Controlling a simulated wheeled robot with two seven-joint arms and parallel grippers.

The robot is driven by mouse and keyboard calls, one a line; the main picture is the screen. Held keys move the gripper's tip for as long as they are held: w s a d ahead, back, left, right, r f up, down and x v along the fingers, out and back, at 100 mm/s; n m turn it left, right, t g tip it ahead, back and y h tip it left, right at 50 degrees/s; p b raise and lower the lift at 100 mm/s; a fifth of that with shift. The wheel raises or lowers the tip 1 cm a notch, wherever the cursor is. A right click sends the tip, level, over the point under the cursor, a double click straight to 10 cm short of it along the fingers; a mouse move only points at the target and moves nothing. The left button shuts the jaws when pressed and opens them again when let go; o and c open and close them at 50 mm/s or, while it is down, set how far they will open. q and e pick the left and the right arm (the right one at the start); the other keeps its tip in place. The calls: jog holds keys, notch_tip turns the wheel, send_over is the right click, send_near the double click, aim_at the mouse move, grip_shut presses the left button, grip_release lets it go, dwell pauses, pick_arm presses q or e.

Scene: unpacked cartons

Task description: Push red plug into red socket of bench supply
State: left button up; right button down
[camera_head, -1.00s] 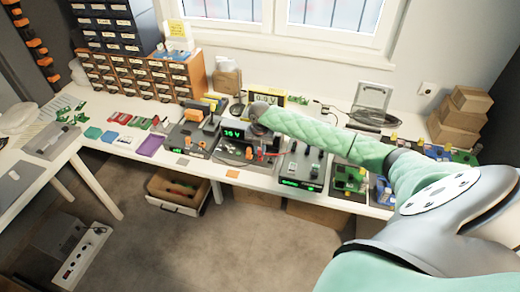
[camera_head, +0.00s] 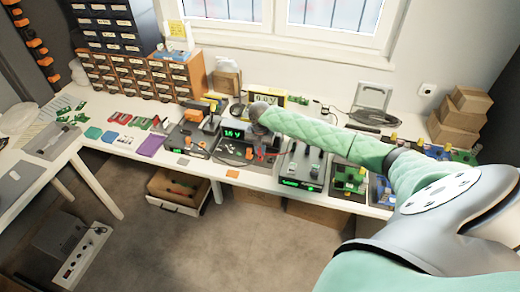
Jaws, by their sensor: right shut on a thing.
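The bench supply (camera_head: 231,134) is a dark box with a lit green display, standing mid-bench near the front. My right gripper (camera_head: 262,152) points down at the right part of its front, small and partly hidden by my own wrist. It is shut on a small red thing, apparently the red plug (camera_head: 261,156). The red socket cannot be told apart at this size. I cannot tell whether the plug touches it or is in it. My left gripper is not in view.
Green boards (camera_head: 348,180) lie farther right. A yellow-edged display (camera_head: 266,98) stands behind.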

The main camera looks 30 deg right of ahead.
jog(key=shift+p, duration=0.3)
jog(key=shift+f, duration=0.4)
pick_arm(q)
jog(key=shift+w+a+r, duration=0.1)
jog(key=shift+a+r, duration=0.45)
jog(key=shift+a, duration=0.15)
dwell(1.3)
